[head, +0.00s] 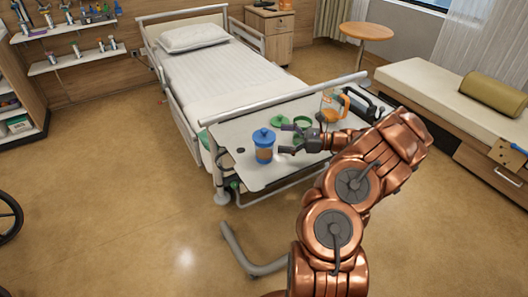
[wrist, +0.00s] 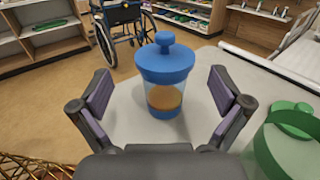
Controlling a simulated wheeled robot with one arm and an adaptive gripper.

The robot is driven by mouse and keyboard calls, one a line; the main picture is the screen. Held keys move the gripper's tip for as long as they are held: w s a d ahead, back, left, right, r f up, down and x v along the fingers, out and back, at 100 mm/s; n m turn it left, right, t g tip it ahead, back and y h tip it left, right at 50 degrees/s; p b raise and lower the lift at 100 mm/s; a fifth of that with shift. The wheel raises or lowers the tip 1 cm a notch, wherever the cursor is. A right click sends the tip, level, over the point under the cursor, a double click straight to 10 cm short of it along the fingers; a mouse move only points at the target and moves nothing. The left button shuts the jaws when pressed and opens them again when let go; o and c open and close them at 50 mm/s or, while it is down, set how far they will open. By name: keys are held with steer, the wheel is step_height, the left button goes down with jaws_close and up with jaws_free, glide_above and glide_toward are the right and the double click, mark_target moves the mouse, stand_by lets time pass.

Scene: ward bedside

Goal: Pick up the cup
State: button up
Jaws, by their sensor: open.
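A clear cup with a blue lid and blue base (head: 264,147) stands upright on the overbed table (head: 232,133), near its left end. It holds some orange-brown liquid. My gripper (head: 285,138) is open and empty, just to the right of the cup, with its fingers pointing at it. In the wrist view the cup (wrist: 165,75) appears centred between the two spread fingers (wrist: 159,92), a little beyond their tips. Neither finger visibly touches it. The lower fingers and palm do not hide the cup.
A green lid (head: 280,121) and a green-rimmed vessel (head: 303,122) are behind my gripper. The bed (head: 215,70) is behind the table.

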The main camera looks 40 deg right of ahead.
mark_target(266, 136)
steer(key=shift+s+d+f+m+t, duration=0.15)
steer(key=shift+d+f+m+t, duration=0.2)
steer(key=shift+d+f, duration=0.3)
steer(key=shift+r+p+x, duration=0.15)
steer(key=shift+p+x, duration=0.45)
steer(key=shift+x, duration=1.3)
steer(key=shift+r+p+x, duration=0.2)
steer(key=shift+p+x, duration=0.35)
steer(key=shift+x, duration=1.35)
steer(key=shift+s, duration=0.1)
steer(key=c, duration=1.5)
